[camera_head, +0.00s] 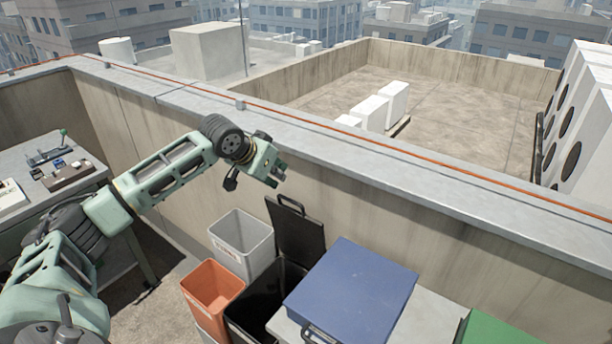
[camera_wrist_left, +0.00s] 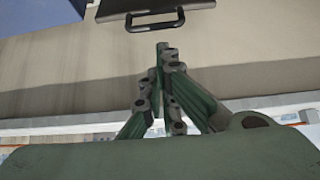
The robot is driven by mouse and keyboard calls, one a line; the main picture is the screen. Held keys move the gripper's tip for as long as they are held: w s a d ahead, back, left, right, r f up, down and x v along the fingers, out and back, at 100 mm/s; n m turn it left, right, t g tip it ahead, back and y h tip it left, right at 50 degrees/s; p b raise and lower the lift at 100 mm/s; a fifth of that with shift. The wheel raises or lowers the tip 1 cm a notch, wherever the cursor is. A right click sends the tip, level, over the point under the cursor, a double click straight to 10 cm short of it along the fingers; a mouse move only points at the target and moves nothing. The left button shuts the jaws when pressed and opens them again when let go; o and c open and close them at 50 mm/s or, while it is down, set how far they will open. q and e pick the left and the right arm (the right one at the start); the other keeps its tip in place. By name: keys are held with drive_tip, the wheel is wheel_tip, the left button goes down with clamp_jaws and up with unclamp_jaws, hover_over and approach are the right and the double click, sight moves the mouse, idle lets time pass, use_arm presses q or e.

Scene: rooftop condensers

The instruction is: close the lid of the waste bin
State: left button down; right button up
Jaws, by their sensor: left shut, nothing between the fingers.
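The black waste bin (camera_head: 240,312) stands at the bottom centre of the head view. Its black lid (camera_head: 300,236) is open and stands roughly upright at the back of the bin. A bar handle (camera_head: 291,201) sits on the lid's top edge. The lid (camera_wrist_left: 150,6) and its handle (camera_wrist_left: 156,24) also show at the top of the left wrist view. My left gripper (camera_head: 280,173) is shut and empty, a little above the handle in the head view. Its fingertips (camera_wrist_left: 163,48) appear apart from the handle. My right gripper is not in view.
A grey bin (camera_head: 242,250) and an orange bin (camera_head: 212,297) stand left of the black bin. A blue-lidded box (camera_head: 352,290) is close on its right, with a green lid (camera_head: 494,330) beyond. A concrete parapet (camera_head: 385,205) runs behind. A workbench (camera_head: 85,190) stands at left.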

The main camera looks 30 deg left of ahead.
use_arm(q)
drive_tip(key=p+x, duration=0.2)
drive_tip(key=x, duration=0.7)
drive_tip(key=shift+w+p, duration=0.3)
drive_tip(key=shift+p, duration=0.1)
drive_tip(key=shift+f, duration=0.15)
